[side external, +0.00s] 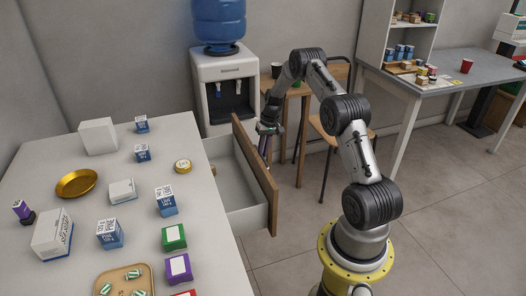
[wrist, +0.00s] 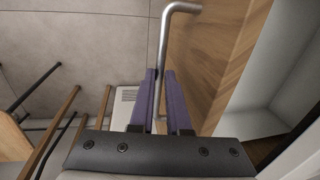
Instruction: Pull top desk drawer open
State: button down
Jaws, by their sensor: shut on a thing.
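The top desk drawer (side external: 258,182) is pulled well out from the white desk (side external: 215,215). In the wrist view the wooden front (wrist: 210,45) runs beside a bent metal bar handle (wrist: 165,35), with the pale inside to the right. My gripper (wrist: 160,75) has its purple fingers on either side of the handle and is shut on it. In the side view my gripper (side external: 267,132) is at the far part of the drawer front. The handle is hard to make out there.
Several medicine boxes, a gold bowl (side external: 76,183) and a tray (side external: 125,280) are on the desk top. A water dispenser (side external: 225,85) stands behind the drawer. A wooden table and chair (side external: 330,130) stand behind my arm. Floor in front of the drawer is clear.

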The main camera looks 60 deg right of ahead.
dwell(0.4)
jog(key=s+d, duration=0.9)
jog(key=shift+s+d, duration=0.3)
jog(key=shift+d, duration=0.05)
jog(key=c, duration=0.9)
grip_release()
jog(key=r, duration=0.4)
jog(key=s+d+r, duration=0.1)
jog(key=r, duration=0.8)
jog(key=shift+s+d+r, duration=0.35)
jog(key=shift+s+d, duration=0.05)
